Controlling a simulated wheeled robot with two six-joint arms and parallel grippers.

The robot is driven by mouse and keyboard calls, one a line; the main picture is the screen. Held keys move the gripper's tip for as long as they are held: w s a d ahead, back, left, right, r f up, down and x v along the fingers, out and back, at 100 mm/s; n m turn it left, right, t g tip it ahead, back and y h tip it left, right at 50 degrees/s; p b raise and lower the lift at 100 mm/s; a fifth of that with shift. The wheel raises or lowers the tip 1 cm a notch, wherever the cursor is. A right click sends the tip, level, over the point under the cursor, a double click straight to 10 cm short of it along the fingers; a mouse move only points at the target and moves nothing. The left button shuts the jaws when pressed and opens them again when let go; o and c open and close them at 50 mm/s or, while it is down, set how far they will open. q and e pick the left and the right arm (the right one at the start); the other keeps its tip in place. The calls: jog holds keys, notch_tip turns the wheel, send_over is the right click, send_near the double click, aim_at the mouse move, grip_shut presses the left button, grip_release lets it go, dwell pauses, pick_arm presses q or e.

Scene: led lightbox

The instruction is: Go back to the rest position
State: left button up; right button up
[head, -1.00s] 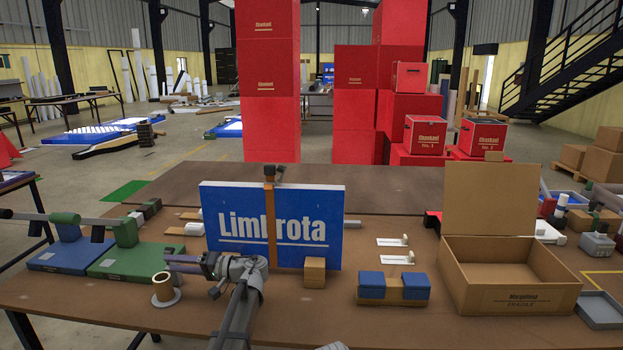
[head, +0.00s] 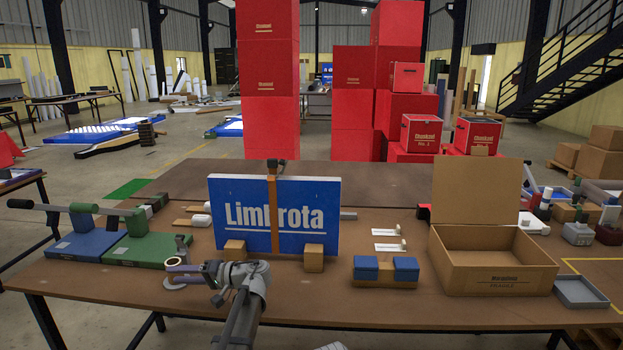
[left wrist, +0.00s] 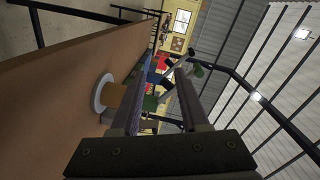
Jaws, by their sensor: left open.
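My left gripper (head: 180,268) is open at the near left of the workbench, its fingers pointing left. In the head view it partly hides a tan spool on a white round base (head: 174,284). In the left wrist view, the spool (left wrist: 117,97) stands on the bench beside the open fingers (left wrist: 158,98), and nothing is seen between them. The blue sign "Limbrota" (head: 232,190) stands upright on the bench, with a brown strap (head: 273,220) down its middle and two small wooden blocks (head: 313,258) at its foot. My right gripper is out of view.
The brown workbench (head: 330,302) holds green (head: 147,250) and blue (head: 82,247) fixtures at left. Blue blocks (head: 365,264), an open cardboard box (head: 492,280) and a grey tray (head: 580,292) are at right. The bench's front strip is mostly clear.

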pick_arm(q)
jog(key=s+d+f+m+h+p, duration=0.2)
jog(key=s+d+h, duration=0.3)
jog(key=s+d, duration=0.4)
jog(key=s+d+f+m+g+h+p, duration=0.1)
jog(key=s+d+f+m+h+p, duration=0.1)
jog(key=s+d+h+p, duration=0.3)
jog(key=s+d+f+m+h+p, duration=0.2)
jog(key=s+d+f+h+p, duration=0.1)
jog(key=s+d, duration=1.1)
jog(key=d+f+h, duration=0.1)
jog(key=h, duration=0.1)
jog(key=shift+f+g+h, duration=0.3)
jog(key=shift+f, duration=0.05)
